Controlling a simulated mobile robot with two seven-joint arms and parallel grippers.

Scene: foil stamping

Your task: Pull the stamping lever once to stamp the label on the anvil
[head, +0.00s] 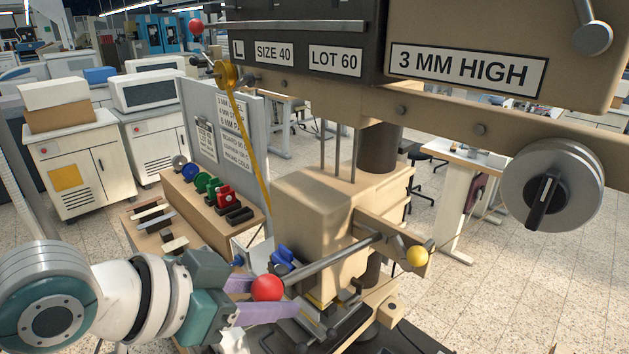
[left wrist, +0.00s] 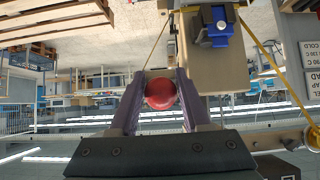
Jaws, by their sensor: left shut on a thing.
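The stamping lever (head: 330,257) is a grey metal rod that slopes down to the left from the beige press head (head: 315,215) and ends in a red ball knob (head: 267,288). My left gripper (head: 262,297) is shut on this knob, with its purple fingers on either side. The left wrist view shows the red knob (left wrist: 160,93) between the two fingers. The anvil area under the press head is mostly hidden behind the lever and head, and I cannot make out the label. My right gripper is not in view.
A yellow knob (head: 417,257) sits right of the lever's pivot. A dial (head: 552,186) and a printed sign (head: 467,69) are on the upper machine. A wooden stand (head: 208,222) with coloured foil rolls and blocks is left of the press. A blue part (left wrist: 213,28) also shows in the left wrist view.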

